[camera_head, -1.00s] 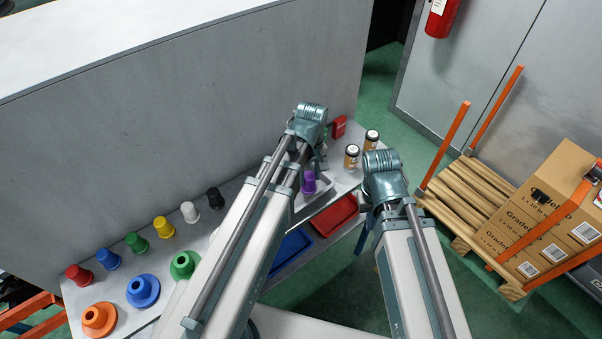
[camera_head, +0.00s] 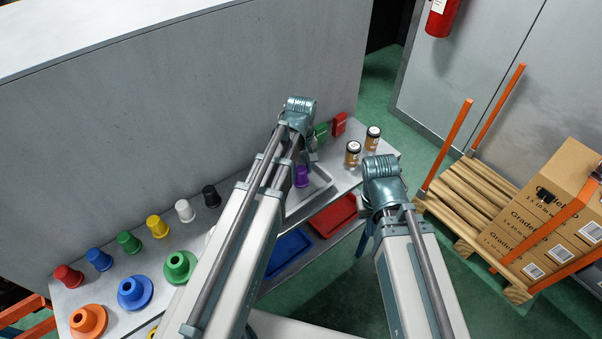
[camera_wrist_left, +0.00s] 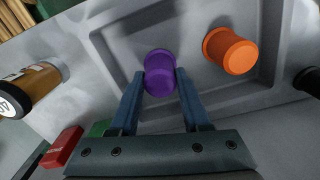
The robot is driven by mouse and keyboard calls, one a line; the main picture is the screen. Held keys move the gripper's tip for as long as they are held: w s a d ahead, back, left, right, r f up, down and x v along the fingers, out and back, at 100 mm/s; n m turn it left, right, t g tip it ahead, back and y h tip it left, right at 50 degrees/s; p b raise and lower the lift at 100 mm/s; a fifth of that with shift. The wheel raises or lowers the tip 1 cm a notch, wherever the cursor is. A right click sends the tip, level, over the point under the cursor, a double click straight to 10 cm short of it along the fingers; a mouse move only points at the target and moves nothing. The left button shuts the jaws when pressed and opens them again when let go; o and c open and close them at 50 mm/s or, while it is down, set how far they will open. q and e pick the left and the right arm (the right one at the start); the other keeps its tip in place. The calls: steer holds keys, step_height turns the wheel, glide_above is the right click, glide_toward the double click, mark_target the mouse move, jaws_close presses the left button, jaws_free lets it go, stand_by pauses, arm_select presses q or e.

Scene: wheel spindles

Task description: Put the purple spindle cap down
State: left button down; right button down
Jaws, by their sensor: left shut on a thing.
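The purple spindle cap (camera_wrist_left: 160,74) is between the two blue fingers of my left gripper (camera_wrist_left: 160,88), which is shut on it. It is seen over the grey tray (camera_wrist_left: 105,58); whether its base touches the tray I cannot tell. In the head view the purple cap (camera_head: 302,177) shows below my left wrist, over the grey tray (camera_head: 320,186), and the fingers are mostly hidden by the arm. My right gripper (camera_head: 366,212) is over the front edge of the table, and its fingers are mostly hidden under its wrist.
An orange cap (camera_wrist_left: 230,51) stands in the tray beside the purple one. Two jars (camera_head: 352,154), a red box (camera_head: 339,123) and a green box (camera_head: 320,134) stand near the tray. Several coloured caps (camera_head: 129,243) line the table's left, by flanged spindles (camera_head: 135,292). Blue (camera_head: 289,252) and red (camera_head: 333,215) bins lie in front.

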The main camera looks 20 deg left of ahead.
mark_target(301, 169)
arm_select(q)
steer(key=shift+r, duration=0.1)
steer(key=shift+f, duration=0.25)
steer(key=shift+c, duration=1.8)
jaws_free()
steer(key=shift+r, duration=0.1)
steer(key=shift+r, duration=0.15)
step_height(301, 169, up, 12)
steer(key=p, duration=1.2)
steer(key=s+d+m+y, duration=0.1)
steer(key=s+d+m, duration=0.9)
steer(key=s+m, duration=0.2)
steer(key=s, duration=0.2)
steer(key=shift+s+d, duration=0.25)
steer(key=shift+s, duration=0.05)
